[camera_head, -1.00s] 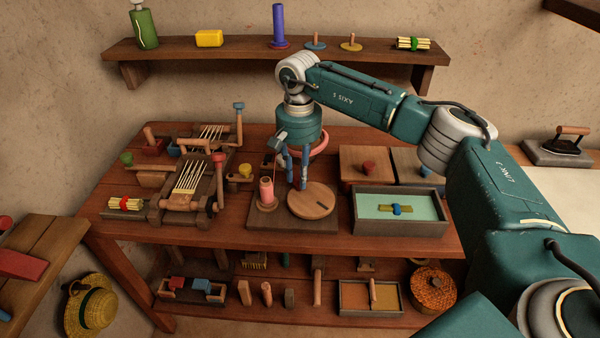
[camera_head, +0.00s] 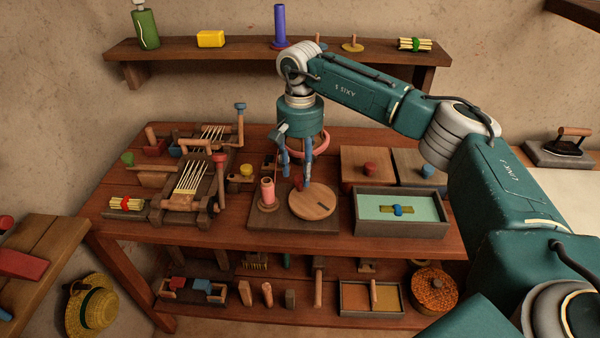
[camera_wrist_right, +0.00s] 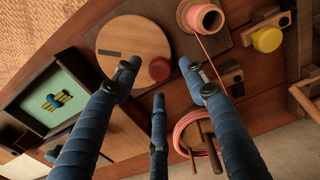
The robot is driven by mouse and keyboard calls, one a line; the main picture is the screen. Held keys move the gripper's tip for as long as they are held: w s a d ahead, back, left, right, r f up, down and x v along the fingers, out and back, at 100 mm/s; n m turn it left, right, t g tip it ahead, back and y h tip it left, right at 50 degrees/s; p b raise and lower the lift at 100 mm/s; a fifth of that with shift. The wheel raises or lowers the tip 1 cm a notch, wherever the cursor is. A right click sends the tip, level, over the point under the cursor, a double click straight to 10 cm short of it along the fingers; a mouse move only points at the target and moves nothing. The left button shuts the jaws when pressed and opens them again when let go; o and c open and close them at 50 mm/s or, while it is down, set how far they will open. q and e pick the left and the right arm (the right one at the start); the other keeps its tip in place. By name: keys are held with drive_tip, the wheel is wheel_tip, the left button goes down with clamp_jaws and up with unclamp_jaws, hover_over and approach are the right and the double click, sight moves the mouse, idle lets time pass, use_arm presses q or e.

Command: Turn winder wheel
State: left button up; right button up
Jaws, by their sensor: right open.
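The winder wheel (camera_head: 314,204) is a flat round wooden disc with a dark slot, lying on a dark base board. A red knob (camera_head: 299,182) stands at its far left rim. My right gripper (camera_head: 296,181) points down at the knob, its blue fingers spread. In the right wrist view the wheel (camera_wrist_right: 125,42) is at the top, and the knob (camera_wrist_right: 159,69) shows between the open fingertips (camera_wrist_right: 157,76). I cannot tell whether any finger touches it. A pink spool (camera_head: 268,193) stands upright left of the wheel. My left gripper is not in view.
A pink thread runs from the spool to a pink skein ring (camera_wrist_right: 199,133). A pale green tray (camera_head: 372,205) stands right of the wheel. A small loom (camera_head: 188,190) stands on the left. Two lidded boxes (camera_head: 382,152) are behind the tray.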

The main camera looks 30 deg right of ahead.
wheel_tip(320, 180, up, 10)
idle(0.3)
idle(0.4)
wheel_tip(320, 180, down, 12)
drive_tip(key=m+p, duration=1.4)
drive_tip(key=m, duration=2.2)
drive_tip(key=shift+p, duration=0.3)
